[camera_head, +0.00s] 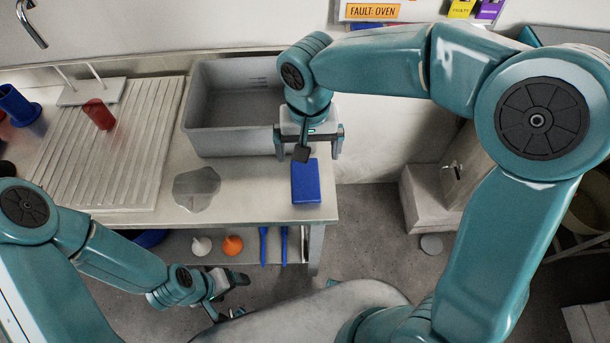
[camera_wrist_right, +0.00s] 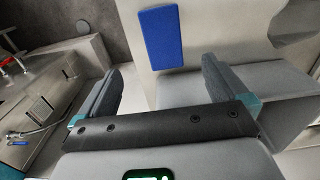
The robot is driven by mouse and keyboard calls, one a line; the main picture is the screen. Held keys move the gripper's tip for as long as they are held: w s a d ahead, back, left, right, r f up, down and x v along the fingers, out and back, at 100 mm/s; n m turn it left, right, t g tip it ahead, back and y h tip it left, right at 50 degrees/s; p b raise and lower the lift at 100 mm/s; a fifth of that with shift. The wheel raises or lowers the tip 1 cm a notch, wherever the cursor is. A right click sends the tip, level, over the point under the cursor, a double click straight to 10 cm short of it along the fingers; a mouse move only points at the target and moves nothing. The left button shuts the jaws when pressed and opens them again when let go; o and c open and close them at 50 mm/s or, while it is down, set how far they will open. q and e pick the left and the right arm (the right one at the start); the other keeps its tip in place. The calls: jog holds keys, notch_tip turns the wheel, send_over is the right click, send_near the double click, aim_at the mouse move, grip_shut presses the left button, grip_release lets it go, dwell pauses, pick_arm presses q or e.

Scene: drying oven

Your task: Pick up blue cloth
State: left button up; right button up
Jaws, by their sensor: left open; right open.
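The blue cloth (camera_head: 306,182) is a flat, folded rectangle lying near the right end of the grey counter. It also shows in the right wrist view (camera_wrist_right: 161,38), at the top, ahead of the fingers. My right gripper (camera_head: 308,150) is open and empty, pointing down above the counter, just behind the cloth and beside the grey bin. In the right wrist view its two fingers (camera_wrist_right: 160,88) stand wide apart with nothing between them. My left gripper (camera_head: 230,298) is open and empty, low in front of the counter.
A grey bin (camera_head: 205,143) stands on the counter behind the cloth. A puddle-like patch (camera_head: 196,188) lies left of the cloth. A ribbed draining board (camera_head: 105,165) with a red cup (camera_head: 99,114) is further left. The shelf below holds an orange flask (camera_head: 233,245) and blue-handled tools (camera_head: 264,245).

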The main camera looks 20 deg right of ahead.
send_over(305, 177)
jog(key=f, duration=0.5)
jog(key=shift+s+d+f, duration=0.2)
jog(key=shift+d+f, duration=0.05)
jog(key=shift+s+f, duration=0.15)
jog(key=shift+f, duration=0.3)
jog(key=f, duration=0.5)
jog(key=shift+w+a, duration=0.2)
jog(key=shift+w, duration=0.2)
jog(key=shift+s, duration=0.1)
jog(key=c, duration=1)
jog(key=shift+c, duration=0.2)
